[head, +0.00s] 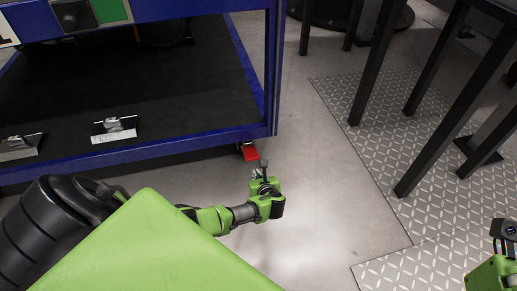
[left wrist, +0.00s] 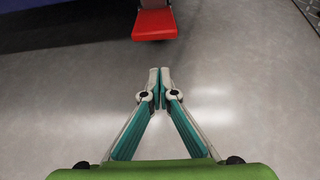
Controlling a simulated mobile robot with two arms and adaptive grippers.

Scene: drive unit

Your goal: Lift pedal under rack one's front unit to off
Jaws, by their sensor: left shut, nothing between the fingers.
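A red pedal (head: 249,152) sits low under the front right corner of the blue rack (head: 150,152). It also shows at the top of the left wrist view (left wrist: 154,24), hanging above the grey floor. My left gripper (head: 258,170) is just in front of the pedal in the head view. In the left wrist view its fingertips (left wrist: 159,73) are together with nothing between them, and a gap of floor shows between them and the pedal. Part of my right arm shows at the lower right edge of the head view; its fingers cannot be made out.
The rack's dark shelf (head: 180,90) carries small metal brackets (head: 115,128). Dark table or stand legs (head: 375,60) stand on diamond-plate mats (head: 400,140) at the right. Bare grey floor (head: 315,190) lies between the rack and the mats.

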